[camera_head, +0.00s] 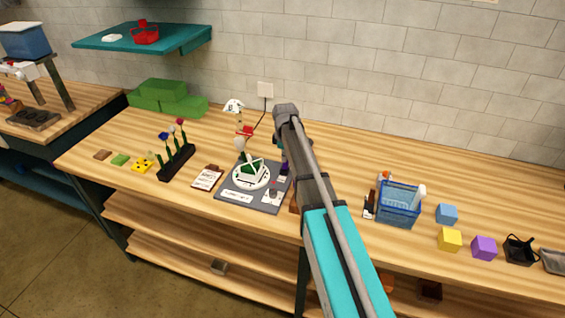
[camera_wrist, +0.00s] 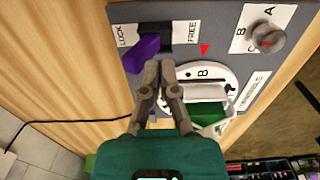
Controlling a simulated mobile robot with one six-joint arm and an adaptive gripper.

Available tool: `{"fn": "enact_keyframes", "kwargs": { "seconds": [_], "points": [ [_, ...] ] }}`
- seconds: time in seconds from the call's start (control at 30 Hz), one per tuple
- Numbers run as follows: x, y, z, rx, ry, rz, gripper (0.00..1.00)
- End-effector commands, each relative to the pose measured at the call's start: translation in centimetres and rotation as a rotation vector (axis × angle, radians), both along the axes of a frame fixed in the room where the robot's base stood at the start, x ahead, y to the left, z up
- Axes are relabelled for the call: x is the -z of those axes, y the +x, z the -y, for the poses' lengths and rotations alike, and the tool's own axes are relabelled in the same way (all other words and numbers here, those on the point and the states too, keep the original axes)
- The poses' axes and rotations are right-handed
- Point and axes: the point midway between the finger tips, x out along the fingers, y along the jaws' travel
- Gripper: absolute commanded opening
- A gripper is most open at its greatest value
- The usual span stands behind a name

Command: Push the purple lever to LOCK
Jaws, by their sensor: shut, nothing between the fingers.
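The purple lever (camera_wrist: 141,53) sits at the LOCK end of its black slot (camera_wrist: 158,34) in the wrist view, close to the LOCK label (camera_wrist: 122,35). The FREE label (camera_wrist: 193,32) is at the slot's other end. My gripper (camera_wrist: 160,66) is shut and empty, with its fingertips just beside the lever on its FREE side; I cannot tell whether they touch it. In the head view the lever (camera_head: 285,168) shows as a small purple bit on the grey panel (camera_head: 225,194), partly hidden by my arm.
The panel has a round turntable (camera_wrist: 222,77) holding a white and green piece, and a grey knob (camera_wrist: 268,38) by labels A and B. A black flower rack (camera_head: 176,163) stands left. A blue basket (camera_head: 398,207) and coloured cubes (camera_head: 449,239) stand right. A cable (camera_wrist: 70,121) runs nearby.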

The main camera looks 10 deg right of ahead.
Motion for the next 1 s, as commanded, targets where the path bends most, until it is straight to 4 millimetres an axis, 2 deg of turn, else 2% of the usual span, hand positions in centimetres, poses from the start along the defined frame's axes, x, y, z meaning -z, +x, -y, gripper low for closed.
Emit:
{"fn": "enact_keyframes", "kwargs": {
  "seconds": [0.03,0.7,1.0],
  "points": [
    [-0.6,0.0,0.0,0.000,0.000,0.000,0.00],
    [-4.3,0.0,0.0,0.000,0.000,0.000,0.00],
    [-4.7,0.0,0.0,0.000,0.000,0.000,0.00]
  ]
}}
